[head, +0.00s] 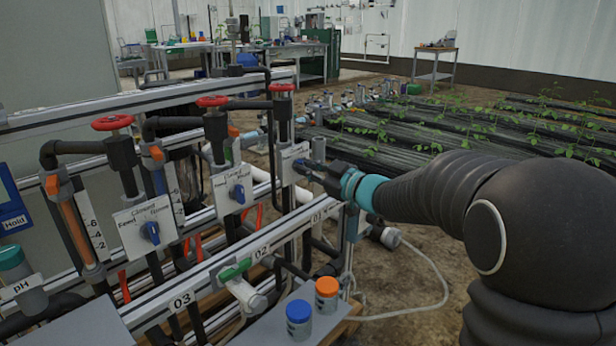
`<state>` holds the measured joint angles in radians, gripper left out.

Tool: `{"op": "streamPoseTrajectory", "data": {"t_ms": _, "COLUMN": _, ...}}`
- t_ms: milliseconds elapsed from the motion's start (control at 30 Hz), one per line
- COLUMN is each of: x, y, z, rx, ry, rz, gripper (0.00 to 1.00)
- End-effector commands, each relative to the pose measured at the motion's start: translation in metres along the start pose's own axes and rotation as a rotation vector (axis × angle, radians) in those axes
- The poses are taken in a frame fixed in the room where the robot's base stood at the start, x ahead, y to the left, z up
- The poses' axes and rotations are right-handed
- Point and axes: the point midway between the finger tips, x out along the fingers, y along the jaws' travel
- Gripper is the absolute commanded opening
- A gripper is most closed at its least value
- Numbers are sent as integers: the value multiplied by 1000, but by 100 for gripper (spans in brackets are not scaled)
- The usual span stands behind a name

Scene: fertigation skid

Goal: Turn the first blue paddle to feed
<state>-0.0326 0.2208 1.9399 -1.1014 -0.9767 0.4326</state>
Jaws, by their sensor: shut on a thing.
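My gripper (318,172) reaches in from the right, at the white plate (291,160) nearest the 01 label. It is shut on the first blue paddle, which the fingers hide, so I cannot tell which way it points. A second blue paddle (238,193) sits on its own white plate to the left. A third blue paddle (151,232) sits on a plate further left, above the 03 label.
Red handwheels (113,122) and dark pipes rise behind the plates. A green-handled valve (235,270) sits on the front rail. Blue-capped (299,312) and orange-capped (327,288) bottles stand below my gripper. A pale hose (420,305) lies on the floor at right.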

Motion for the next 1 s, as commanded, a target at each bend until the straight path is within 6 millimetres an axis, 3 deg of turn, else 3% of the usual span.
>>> {"op": "streamPoseTrajectory", "data": {"t_ms": 500, "x": 0, "y": -2, "z": 2, "rx": -336, "ry": 0, "rz": 1, "gripper": 0}}
{"op": "streamPoseTrajectory", "data": {"t_ms": 1000, "x": 0, "y": -1, "z": 0, "rx": -400, "ry": -1, "rz": 0, "gripper": 0}}
